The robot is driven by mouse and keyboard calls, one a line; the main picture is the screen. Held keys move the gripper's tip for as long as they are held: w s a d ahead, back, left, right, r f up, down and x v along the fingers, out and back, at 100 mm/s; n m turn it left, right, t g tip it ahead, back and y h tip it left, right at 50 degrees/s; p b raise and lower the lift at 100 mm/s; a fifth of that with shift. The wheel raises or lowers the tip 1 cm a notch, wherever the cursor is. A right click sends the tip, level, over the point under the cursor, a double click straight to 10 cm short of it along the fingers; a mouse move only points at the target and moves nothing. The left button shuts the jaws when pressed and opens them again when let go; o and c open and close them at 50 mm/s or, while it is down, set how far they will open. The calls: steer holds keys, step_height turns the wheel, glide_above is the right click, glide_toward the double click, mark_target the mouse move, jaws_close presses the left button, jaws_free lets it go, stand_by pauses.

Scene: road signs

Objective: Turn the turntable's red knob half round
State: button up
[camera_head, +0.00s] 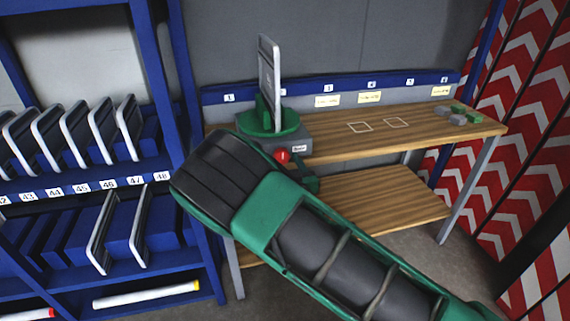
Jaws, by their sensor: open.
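The turntable (269,124) is a green round disc on a grey base at the left end of the wooden workbench. A sign with a pale edge (269,80) stands upright in its green holder, seen nearly edge-on. The red knob (282,156) is at the front of the base, just beyond my arm. My green and black arm crosses the view from lower right and covers the bench's front left. Part of my gripper (308,183) shows as dark and green pieces just below and right of the knob. Its fingertips are mostly hidden, so I cannot tell whether they touch the knob.
The wooden workbench (400,130) has two empty white outlined squares and, at its right end, small grey and green blocks (458,114). A blue rack (80,190) with numbered slots holds several signs at left. Red and white chevron panels (530,100) stand at right.

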steer(key=c, duration=1)
steer(key=shift+c, duration=0.2)
